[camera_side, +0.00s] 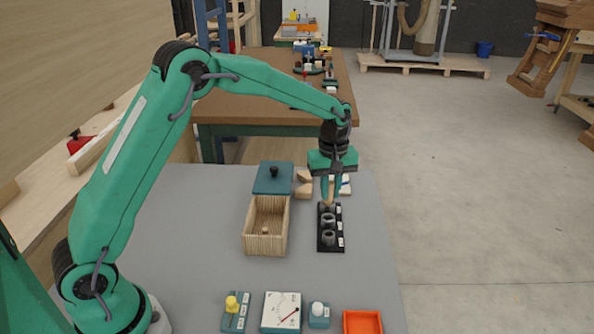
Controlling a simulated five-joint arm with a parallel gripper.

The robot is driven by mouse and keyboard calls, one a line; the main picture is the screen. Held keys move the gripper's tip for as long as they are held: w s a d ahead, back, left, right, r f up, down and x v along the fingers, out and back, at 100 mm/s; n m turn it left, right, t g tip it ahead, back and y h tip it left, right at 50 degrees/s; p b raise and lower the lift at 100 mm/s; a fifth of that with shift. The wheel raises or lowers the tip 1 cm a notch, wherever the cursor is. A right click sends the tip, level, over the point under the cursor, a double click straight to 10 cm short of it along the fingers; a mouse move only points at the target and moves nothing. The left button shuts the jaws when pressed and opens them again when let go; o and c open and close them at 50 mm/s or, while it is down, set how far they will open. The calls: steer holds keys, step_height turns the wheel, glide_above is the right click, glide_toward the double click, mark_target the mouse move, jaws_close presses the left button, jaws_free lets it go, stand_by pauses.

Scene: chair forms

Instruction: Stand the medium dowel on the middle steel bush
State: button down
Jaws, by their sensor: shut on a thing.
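My gripper (329,187) points down over the far end of a black strip (327,250). It is shut on a slim tan dowel (327,198), held roughly upright. The strip carries a row of steel bushes: a far one (325,207), a middle one (328,219) and a near one (329,239), with white labels along the right side. The dowel's lower end appears at or just above the far bush; I cannot tell whether it touches. The dowel's size cannot be judged, as the gripper hides its top.
Wooden blocks (304,190) sit near the gripper. A dial panel (281,312) and an orange tray (362,323) lie in front. The grey mat between is clear.

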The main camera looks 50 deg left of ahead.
steer(key=shift+f, duration=0.2)
steer(key=shift+f, duration=2.4)
steer(key=shift+f, duration=0.65)
stand_by(0.4)
steer(key=shift+r, duration=0.65)
stand_by(0.7)
steer(key=shift+f, duration=0.65)
stand_by(1.4)
steer(key=shift+r, duration=0.5)
stand_by(0.4)
